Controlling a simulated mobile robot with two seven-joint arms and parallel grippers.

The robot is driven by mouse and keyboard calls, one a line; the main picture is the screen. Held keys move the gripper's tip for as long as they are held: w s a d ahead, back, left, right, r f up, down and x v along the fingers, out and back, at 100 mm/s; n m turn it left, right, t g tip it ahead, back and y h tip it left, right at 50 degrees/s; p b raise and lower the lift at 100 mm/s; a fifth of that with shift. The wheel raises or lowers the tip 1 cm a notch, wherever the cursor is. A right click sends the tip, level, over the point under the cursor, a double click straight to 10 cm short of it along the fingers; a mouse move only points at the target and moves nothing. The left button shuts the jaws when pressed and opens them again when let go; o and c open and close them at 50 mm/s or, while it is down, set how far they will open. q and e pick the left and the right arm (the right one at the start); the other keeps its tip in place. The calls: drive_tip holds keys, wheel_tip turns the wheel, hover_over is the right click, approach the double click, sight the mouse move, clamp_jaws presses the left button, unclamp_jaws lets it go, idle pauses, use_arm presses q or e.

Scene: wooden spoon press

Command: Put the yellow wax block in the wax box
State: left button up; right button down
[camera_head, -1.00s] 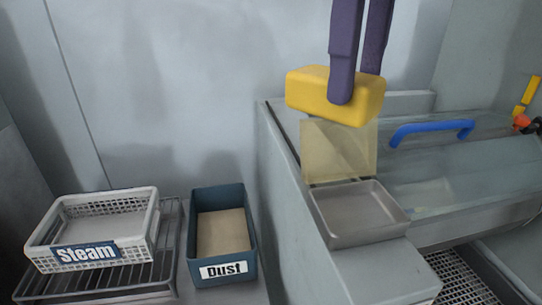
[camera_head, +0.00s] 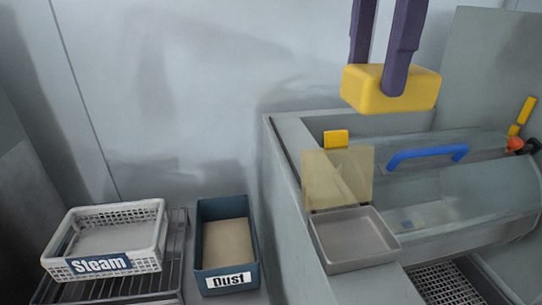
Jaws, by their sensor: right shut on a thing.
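The yellow wax block (camera_head: 365,92) is held in the air by my right gripper (camera_head: 381,72), whose purple fingers come down from the top of the view and are shut on it. The wax box, which I take to be the small grey open tray (camera_head: 352,262), sits on the grey machine ledge below. Its pale, see-through yellowish lid (camera_head: 337,176) stands raised at the back. The tray looks empty. The block is above and a little right of the box, apart from it. My left gripper is not in view.
A yellow tab (camera_head: 335,139) stands behind the lid. A clear cover with a blue handle (camera_head: 428,154) is to the right. At left are a white "Steam" basket (camera_head: 150,252) on a wire rack and a blue "Dust" bin (camera_head: 203,245).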

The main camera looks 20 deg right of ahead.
wheel_tip(320, 180, down, 19)
drive_tip(key=shift+f, duration=0.35)
drive_tip(key=shift+f, duration=0.2)
drive_tip(key=shift+c, duration=2.1)
unclamp_jaws()
drive_tip(key=shift+r, duration=0.15)
